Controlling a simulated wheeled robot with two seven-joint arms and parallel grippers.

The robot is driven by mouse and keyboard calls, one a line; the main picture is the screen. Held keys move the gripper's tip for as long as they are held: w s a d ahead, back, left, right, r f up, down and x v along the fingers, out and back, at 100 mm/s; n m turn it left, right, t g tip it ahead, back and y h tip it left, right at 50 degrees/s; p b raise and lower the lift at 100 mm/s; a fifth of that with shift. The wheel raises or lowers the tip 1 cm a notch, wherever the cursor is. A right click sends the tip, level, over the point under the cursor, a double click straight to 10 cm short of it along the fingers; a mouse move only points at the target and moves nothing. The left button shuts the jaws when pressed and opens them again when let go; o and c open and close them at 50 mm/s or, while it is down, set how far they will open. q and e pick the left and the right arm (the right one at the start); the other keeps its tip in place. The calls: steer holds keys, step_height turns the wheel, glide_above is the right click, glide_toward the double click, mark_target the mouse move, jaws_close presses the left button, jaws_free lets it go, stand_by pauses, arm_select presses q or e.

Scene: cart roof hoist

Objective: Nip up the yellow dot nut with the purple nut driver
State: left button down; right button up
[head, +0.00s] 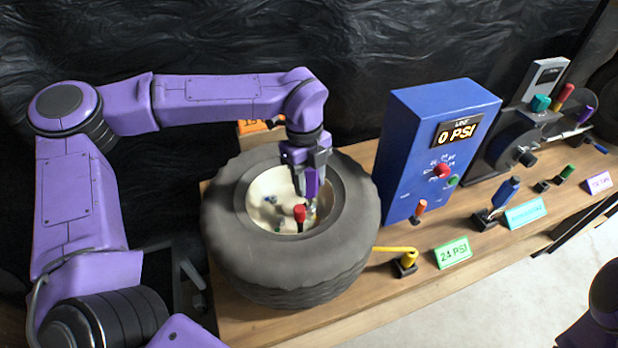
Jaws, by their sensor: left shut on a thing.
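My left gripper (308,166) reaches down over the wheel and is shut on the purple nut driver (313,184). The driver hangs roughly upright inside the cream rim (262,187) of the black tyre (236,240), its lower end down among the hub parts. A few small dark blue-grey nuts show on the hub, left of the driver. The yellow dot nut cannot be made out clearly. A red-topped piece (300,213) stands in front of the driver and partly covers that area. My right gripper is not in view.
A blue box reading 0 PSI (408,150) stands right of the tyre. A yellow-handled tool (405,258) and green 24 PSI sign (453,252) are on the wooden bench (330,318). A blue-handled tool (503,195) and grey machine (505,140) stand further right.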

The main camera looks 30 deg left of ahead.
arm_select(q)
steer(key=m, duration=0.6)
steer(key=shift+g, duration=0.3)
steer(key=shift+r+p, duration=2.75)
steer(key=shift+r, duration=0.6)
